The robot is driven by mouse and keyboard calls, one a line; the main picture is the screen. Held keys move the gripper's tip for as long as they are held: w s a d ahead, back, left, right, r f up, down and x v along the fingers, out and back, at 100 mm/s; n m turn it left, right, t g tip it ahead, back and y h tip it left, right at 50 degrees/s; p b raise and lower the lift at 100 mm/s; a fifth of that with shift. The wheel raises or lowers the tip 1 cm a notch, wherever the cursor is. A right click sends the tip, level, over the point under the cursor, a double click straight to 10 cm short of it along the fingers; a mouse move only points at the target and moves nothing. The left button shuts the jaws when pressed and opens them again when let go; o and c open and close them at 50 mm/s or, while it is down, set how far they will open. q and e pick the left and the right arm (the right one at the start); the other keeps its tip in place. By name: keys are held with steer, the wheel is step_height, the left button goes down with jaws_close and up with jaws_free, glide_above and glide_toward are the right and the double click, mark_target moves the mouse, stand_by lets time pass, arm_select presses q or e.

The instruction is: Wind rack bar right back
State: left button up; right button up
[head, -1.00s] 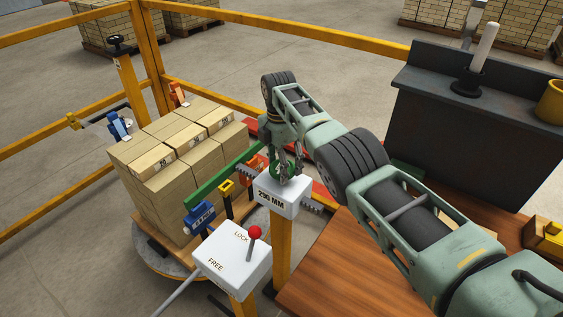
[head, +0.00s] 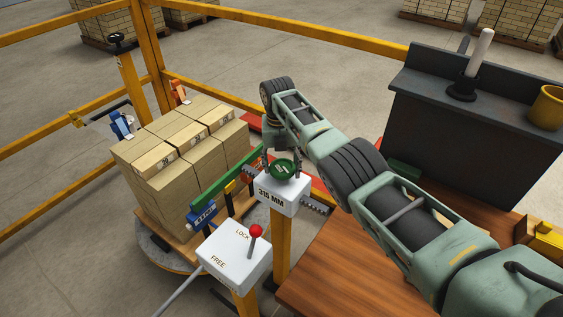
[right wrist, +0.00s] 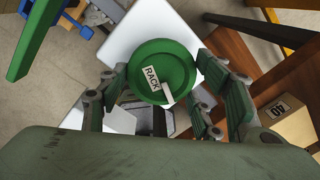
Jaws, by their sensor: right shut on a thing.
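The green rack handwheel (head: 283,170) sits on top of a white box (head: 283,194) that reads 315 MM. In the right wrist view the handwheel (right wrist: 162,72) carries a RACK label. My right gripper (head: 281,163) is shut on the handwheel, with fingers at both sides of its rim. The green rack bar (head: 226,183) stands along the right side of the brick stack (head: 180,145). A toothed rack (head: 315,206) sticks out to the right of the white box. My left gripper is not in view.
A white box (head: 232,257) marked LOCK and FREE has a red-knobbed lever (head: 256,231) close in front of the handwheel post. A blue clamp (head: 203,213) is near the bar's front end. A wooden table (head: 340,270) and dark panel (head: 450,150) are at right.

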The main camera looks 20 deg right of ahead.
mark_target(280, 167)
steer(key=shift+n, duration=0.7)
steer(key=shift+n+b, duration=0.8)
steer(key=shift+n, duration=0.1)
steer(key=o, duration=1.1)
steer(key=shift+o, duration=0.2)
steer(key=shift+r, duration=0.1)
step_height(280, 167, up, 12)
steer(key=shift+a, duration=0.25)
steer(key=shift+s, duration=0.1)
